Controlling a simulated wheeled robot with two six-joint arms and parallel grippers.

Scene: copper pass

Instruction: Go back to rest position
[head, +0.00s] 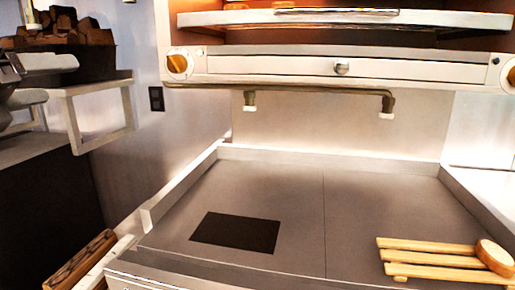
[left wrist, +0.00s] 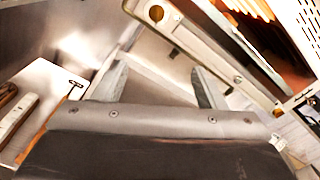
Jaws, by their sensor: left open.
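My left gripper (head: 38,79) is at the left edge of the head view, in front of a wall shelf and clear of the counter. Its two grey fingers are apart with nothing between them. In the left wrist view the open fingers (left wrist: 160,84) point up toward the oven front. My right gripper is in neither view.
The metal counter (head: 375,195) has raised edges, a flat black square (head: 235,232), and a slatted wooden rack (head: 430,262) with a round wooden piece (head: 494,257). An oven (head: 340,67) with a rail overhangs its back. A dark bin (head: 70,62) stands on the left shelf (head: 105,88).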

